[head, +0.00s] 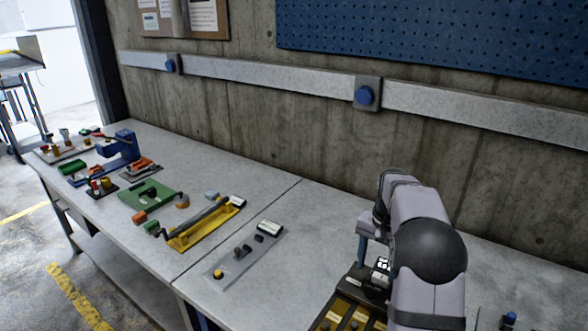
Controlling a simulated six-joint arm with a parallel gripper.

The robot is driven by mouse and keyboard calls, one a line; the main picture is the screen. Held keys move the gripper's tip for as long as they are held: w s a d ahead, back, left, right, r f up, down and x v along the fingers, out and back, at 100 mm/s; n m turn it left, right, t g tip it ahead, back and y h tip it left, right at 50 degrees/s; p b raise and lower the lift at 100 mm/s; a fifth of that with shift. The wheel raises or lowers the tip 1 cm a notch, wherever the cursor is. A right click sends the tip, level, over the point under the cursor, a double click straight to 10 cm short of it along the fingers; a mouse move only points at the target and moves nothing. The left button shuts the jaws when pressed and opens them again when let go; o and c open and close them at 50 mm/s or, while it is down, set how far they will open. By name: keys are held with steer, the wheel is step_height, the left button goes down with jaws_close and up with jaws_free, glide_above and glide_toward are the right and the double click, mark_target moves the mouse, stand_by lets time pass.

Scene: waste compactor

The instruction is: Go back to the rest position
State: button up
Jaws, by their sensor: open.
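My arm (430,245), with pale grey links and a black round joint, rises at the lower right of the head view. It bends over toward the bench. My gripper cannot be made out; the arm's own links hide that area. Beside and partly behind the arm is a dark control panel (345,312) with yellow-framed parts and a small white display (381,266). A blue upright (362,247) stands just behind it. The arm covers part of this panel.
Left along the grey bench (130,235) lie a grey plate with a yellow knob (218,273), a yellow fixture with a bar (203,227), a green plate (150,195) and a blue clamp-like device (122,147). A concrete wall (250,120) stands behind. The bench's back middle is clear.

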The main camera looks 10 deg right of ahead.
steer(key=s+a+f+n, duration=0.2)
steer(key=s+a+n, duration=0.2)
steer(key=s+a, duration=0.5)
steer(key=s+a+f+n, duration=0.2)
steer(key=s+a+n, duration=0.3)
steer(key=s+a, duration=0.4)
steer(key=shift+s+a+f, duration=0.2)
steer(key=shift+s+f, duration=0.1)
steer(key=shift+s, duration=3)
